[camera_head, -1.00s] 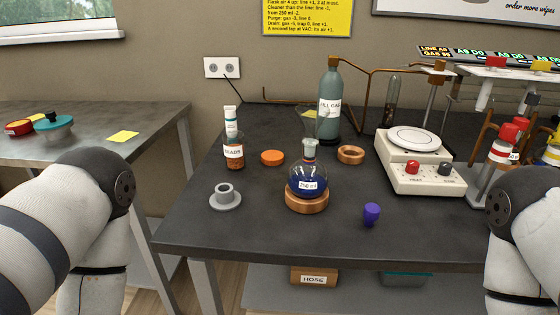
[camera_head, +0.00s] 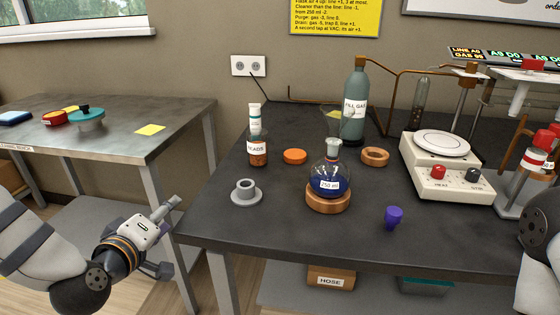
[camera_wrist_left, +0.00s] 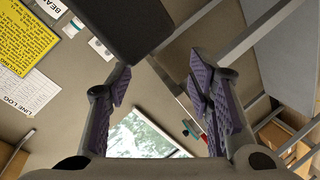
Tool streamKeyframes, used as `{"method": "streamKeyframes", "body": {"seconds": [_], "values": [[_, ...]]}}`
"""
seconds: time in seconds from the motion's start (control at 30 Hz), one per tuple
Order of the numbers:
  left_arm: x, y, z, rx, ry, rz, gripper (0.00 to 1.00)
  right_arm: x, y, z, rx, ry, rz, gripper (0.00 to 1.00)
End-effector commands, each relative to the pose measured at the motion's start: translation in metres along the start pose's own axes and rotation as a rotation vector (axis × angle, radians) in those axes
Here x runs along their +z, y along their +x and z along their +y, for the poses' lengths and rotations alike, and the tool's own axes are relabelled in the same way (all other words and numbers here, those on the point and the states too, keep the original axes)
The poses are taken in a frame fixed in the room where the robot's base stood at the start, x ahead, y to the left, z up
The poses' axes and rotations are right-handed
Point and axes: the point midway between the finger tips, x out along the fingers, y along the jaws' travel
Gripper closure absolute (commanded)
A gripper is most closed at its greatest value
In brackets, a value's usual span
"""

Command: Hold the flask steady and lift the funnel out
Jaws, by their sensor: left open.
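The round glass flask (camera_head: 327,182), labelled 250 ml and holding dark blue liquid, sits upright in a brown ring (camera_head: 328,201) on the dark bench. A clear, faintly greenish funnel (camera_head: 333,119) shows above its pale neck. It appears to stand in the neck, but its stem cannot be made out. My left gripper (camera_head: 170,238) is open and empty, left of the bench's front-left corner and well apart from the flask. Its spread fingers also show in the left wrist view (camera_wrist_left: 161,75), with nothing between them. My right gripper is out of view; only part of that arm shows at the right edge.
A grey flanged piece (camera_head: 246,192) and a bead bottle (camera_head: 257,145) stand left of the flask. A purple stopper (camera_head: 393,217) is front right, a hotplate (camera_head: 446,180) farther right. The gas bottle (camera_head: 354,100) stands behind.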

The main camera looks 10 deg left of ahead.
Motion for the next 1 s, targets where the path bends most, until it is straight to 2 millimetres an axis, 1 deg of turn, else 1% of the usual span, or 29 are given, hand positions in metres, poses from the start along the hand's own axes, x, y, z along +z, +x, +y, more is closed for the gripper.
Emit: {"method": "streamKeyframes", "body": {"seconds": [0.03, 0.07, 0.1, 0.13, 0.17, 0.2, 0.27, 0.3, 0.33, 0.4, 0.43, 0.5, 0.6, 0.67, 0.73, 1.0], "values": [[-0.005, 0.006, 0.031, 0.094, -0.001, 0.007, 0.53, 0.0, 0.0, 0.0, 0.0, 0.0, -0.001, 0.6], [-0.007, 0.008, 0.051, 0.155, -0.004, 0.01, 0.53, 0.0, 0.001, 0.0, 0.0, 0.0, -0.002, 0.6], [-0.011, 0.009, 0.079, 0.238, -0.006, 0.015, 0.53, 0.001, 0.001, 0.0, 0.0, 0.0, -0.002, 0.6], [-0.013, 0.009, 0.099, 0.302, -0.002, 0.017, 0.53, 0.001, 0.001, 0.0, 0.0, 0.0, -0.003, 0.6], [0.0, 0.007, 0.119, 0.364, 0.111, -0.019, 0.53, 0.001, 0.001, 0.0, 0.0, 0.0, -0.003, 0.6], [0.014, 0.004, 0.144, 0.448, 0.24, -0.05, 0.53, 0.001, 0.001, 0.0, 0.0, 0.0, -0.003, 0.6], [0.035, -0.003, 0.177, 0.571, 0.426, -0.087, 0.53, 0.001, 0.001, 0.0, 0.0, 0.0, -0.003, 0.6], [0.05, -0.009, 0.194, 0.646, 0.541, -0.107, 0.53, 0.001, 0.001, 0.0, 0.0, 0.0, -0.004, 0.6], [0.06, -0.015, 0.206, 0.701, 0.622, -0.118, 0.53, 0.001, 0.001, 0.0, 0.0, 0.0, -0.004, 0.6], [0.081, -0.026, 0.225, 0.808, 0.783, -0.138, 0.53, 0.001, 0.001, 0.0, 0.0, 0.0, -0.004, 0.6], [0.089, -0.03, 0.231, 0.846, 0.839, -0.144, 0.53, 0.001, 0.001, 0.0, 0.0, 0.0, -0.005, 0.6], [0.102, -0.038, 0.24, 0.912, 0.936, -0.151, 0.53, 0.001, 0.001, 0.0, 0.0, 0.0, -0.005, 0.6], [0.112, -0.042, 0.246, 0.956, 1.002, -0.157, 0.53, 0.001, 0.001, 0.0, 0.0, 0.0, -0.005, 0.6], [0.117, -0.038, 0.251, 0.962, 1.012, -0.157, 0.53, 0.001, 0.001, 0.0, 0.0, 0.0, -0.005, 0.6], [0.124, -0.03, 0.259, 0.963, 1.01, -0.157, 0.53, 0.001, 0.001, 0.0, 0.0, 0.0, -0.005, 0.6], [0.157, 0.009, 0.298, 0.959, 1.006, -0.156, 0.53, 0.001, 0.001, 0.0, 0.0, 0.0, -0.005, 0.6]]}}
